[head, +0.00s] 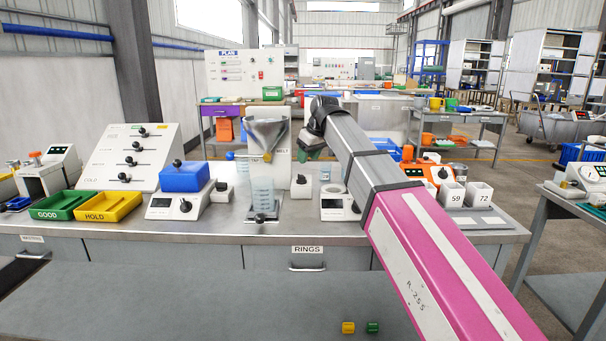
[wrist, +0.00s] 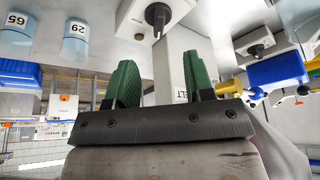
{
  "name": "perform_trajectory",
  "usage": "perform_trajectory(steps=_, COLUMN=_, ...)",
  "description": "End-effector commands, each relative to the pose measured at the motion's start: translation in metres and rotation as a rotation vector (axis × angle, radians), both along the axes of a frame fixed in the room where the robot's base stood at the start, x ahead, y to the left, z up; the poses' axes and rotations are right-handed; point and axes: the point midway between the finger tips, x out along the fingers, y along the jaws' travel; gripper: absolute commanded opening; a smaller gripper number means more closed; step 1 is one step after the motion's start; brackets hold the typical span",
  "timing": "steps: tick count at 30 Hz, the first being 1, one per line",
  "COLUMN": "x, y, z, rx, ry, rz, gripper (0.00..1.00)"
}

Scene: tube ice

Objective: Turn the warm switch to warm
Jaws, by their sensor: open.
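No label reading "warm" is legible, so I cannot tell for sure which control is the warm switch. A small white box with a black knob (head: 301,180) stands at the foot of a white post (head: 281,152) marked MELT. In the wrist view a black knob (wrist: 158,15) on a white box shows beyond the fingers, with the MELT post below it. My gripper (head: 311,150) is above the bench, just right of the post. Its green fingers (wrist: 157,85) are apart with nothing between them, and the knob is apart from them.
A blue block (head: 184,177) rests on a white device. Green (head: 60,215) and yellow (head: 108,217) trays and a slider panel (head: 128,158) are at left. Numbered white cups (head: 480,196) are at right.

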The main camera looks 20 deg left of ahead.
Motion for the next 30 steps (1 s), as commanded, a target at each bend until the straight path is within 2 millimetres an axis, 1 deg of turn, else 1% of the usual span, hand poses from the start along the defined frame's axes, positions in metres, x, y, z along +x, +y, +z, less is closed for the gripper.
perform_trajectory(steps=1, x=0.001, y=0.003, z=-0.009, rx=-0.001, ry=0.002, rz=0.000, gripper=0.48)
perform_trajectory(steps=3, x=0.004, y=0.008, z=-0.020, rx=0.000, ry=0.001, rz=0.000, gripper=0.48)
perform_trajectory(steps=9, x=0.009, y=0.018, z=-0.050, rx=-0.001, ry=0.002, rz=0.000, gripper=0.48)
perform_trajectory(steps=15, x=0.013, y=0.025, z=-0.069, rx=-0.001, ry=0.000, rz=0.000, gripper=0.48)
perform_trajectory(steps=20, x=0.014, y=0.027, z=-0.074, rx=0.000, ry=0.000, rz=0.000, gripper=0.48)
perform_trajectory(steps=28, x=0.014, y=0.028, z=-0.075, rx=0.000, ry=0.000, rz=0.000, gripper=0.48)
perform_trajectory(steps=29, x=0.014, y=0.027, z=-0.075, rx=0.000, ry=0.000, rz=0.000, gripper=0.38)
perform_trajectory(steps=30, x=0.014, y=0.028, z=-0.075, rx=0.000, ry=0.000, rz=0.000, gripper=0.25)
